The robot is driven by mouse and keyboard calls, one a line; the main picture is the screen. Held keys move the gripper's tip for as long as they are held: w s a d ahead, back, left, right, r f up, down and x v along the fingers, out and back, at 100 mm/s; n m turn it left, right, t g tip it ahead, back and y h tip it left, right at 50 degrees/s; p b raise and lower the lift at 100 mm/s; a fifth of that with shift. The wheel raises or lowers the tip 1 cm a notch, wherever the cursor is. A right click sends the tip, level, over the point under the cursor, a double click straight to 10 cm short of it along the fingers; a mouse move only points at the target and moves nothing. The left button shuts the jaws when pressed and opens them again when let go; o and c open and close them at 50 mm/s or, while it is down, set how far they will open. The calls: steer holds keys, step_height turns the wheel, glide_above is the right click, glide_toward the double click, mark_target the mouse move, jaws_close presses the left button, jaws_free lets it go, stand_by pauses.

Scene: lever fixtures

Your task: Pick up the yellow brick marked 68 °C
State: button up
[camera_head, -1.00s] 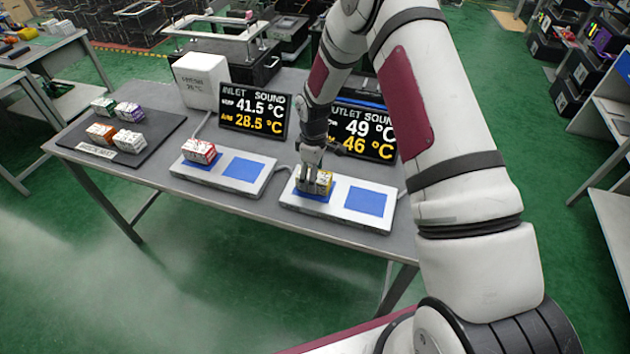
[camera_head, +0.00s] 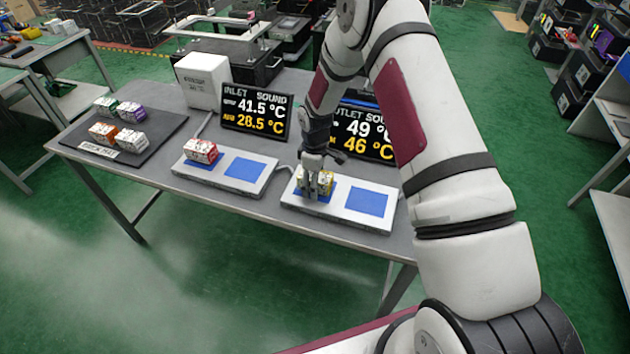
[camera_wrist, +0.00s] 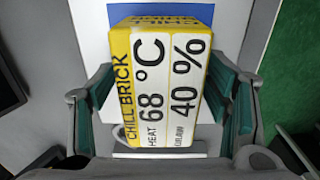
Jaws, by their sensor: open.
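The yellow brick (camera_wrist: 165,85) fills the middle of the wrist view. In the head view the yellow brick (camera_head: 328,184) sits on the left blue square of the right white plate (camera_head: 340,211), partly hidden by my gripper (camera_head: 312,194). In the wrist view the teal-padded fingers of my gripper (camera_wrist: 168,100) stand open, one on each side of the brick. A gap shows at the left finger; the right finger is very close to the brick, and I cannot tell whether it touches.
A red brick (camera_head: 201,151) sits on the left white plate (camera_head: 220,176). Several bricks stand on a dark mat (camera_head: 80,140) at the left. Two display screens, one reading 41.5 °C (camera_head: 255,108) and one reading 49 °C (camera_head: 362,132), stand behind the plates. The right blue square (camera_head: 367,201) is bare.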

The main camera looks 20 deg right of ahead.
steer(key=c, duration=1.5)
steer(key=shift+c, duration=0.8)
steer(key=shift+r, duration=0.1)
